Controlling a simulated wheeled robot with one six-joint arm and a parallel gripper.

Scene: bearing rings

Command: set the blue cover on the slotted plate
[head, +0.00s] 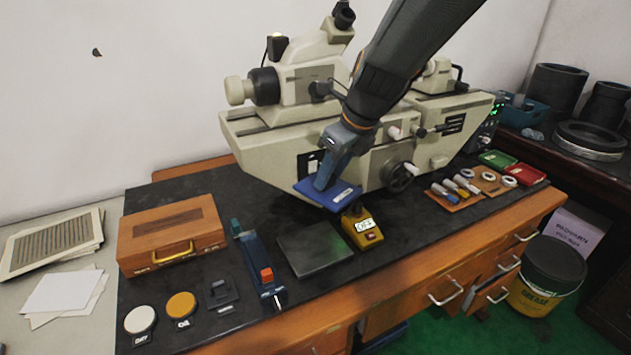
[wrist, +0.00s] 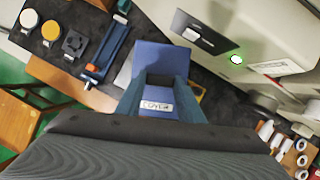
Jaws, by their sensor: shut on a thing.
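My gripper (head: 328,178) is shut on the blue cover (head: 322,196) and holds it above the bench, in front of the big cream machine. In the wrist view my gripper's fingers (wrist: 158,84) close on the blue cover (wrist: 158,58), which bears a white label. A flat dark grey plate (head: 314,249) lies on the bench mat, below and left of the cover. No slot can be made out on it. A small black plate-like piece (head: 221,294) lies farther left. I cannot tell which is the slotted plate.
A yellow box reading OFF (head: 363,229) stands just below the cover. A blue clamp with a red block (head: 262,270) and a wooden case (head: 172,236) are to the left. The cream machine (head: 285,150) stands close behind. Trays with rings (head: 488,180) are at right.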

